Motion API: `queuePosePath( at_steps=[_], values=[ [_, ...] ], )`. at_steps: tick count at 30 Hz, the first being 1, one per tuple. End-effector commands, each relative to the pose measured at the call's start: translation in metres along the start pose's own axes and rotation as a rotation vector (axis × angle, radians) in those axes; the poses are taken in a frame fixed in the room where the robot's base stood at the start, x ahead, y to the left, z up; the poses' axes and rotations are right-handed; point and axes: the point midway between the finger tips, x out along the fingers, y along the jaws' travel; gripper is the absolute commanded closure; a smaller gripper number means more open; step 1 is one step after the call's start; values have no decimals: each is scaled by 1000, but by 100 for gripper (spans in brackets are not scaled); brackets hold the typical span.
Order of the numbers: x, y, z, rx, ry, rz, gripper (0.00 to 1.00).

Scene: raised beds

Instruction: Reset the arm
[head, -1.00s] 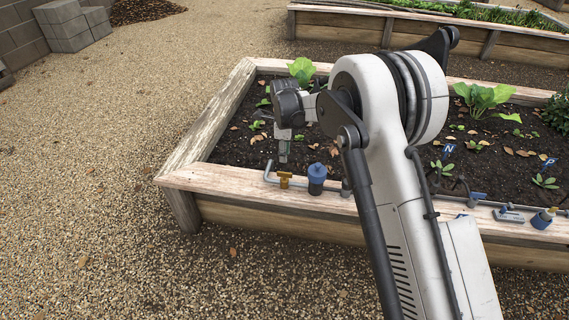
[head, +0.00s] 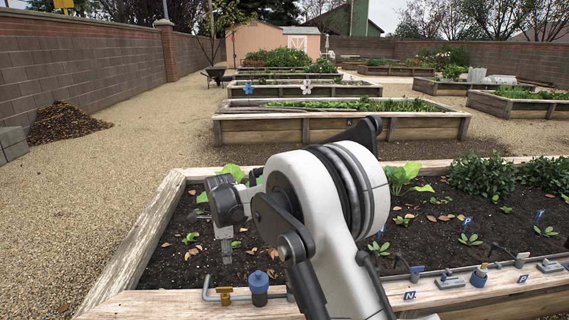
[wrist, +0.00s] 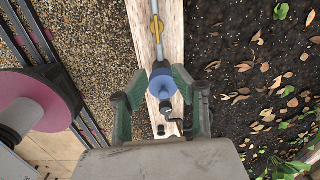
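My arm reaches over the near raised bed (head: 120,265), bent at its white elbow. My gripper (head: 227,258) points down near the bed's front left corner and looks empty. In the wrist view its two green-faced fingers (wrist: 160,82) are spread apart. The blue-capped fitting (wrist: 162,84) shows between and below them, with room on both sides. The fitting also shows in the head view (head: 259,283), standing on the front timber to the right of my gripper. A yellow valve handle (head: 225,296) sits on the grey pipe beside it.
Leafy plants (head: 402,176) grow in the soil. Gravel (head: 60,220) is open on the left. More raised beds (head: 340,127) stand behind.

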Motion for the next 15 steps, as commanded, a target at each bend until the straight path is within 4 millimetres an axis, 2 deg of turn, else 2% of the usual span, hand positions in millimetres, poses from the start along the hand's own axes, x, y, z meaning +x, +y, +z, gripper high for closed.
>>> queuePosePath(
  at_steps=[1, 6, 15],
  values=[
    [-17, 3, -14, -23, -4, -12, 74],
    [-69, 17, -56, -142, -12, -62, 74],
    [-145, 60, -129, -349, 0, -152, 74]
  ],
)
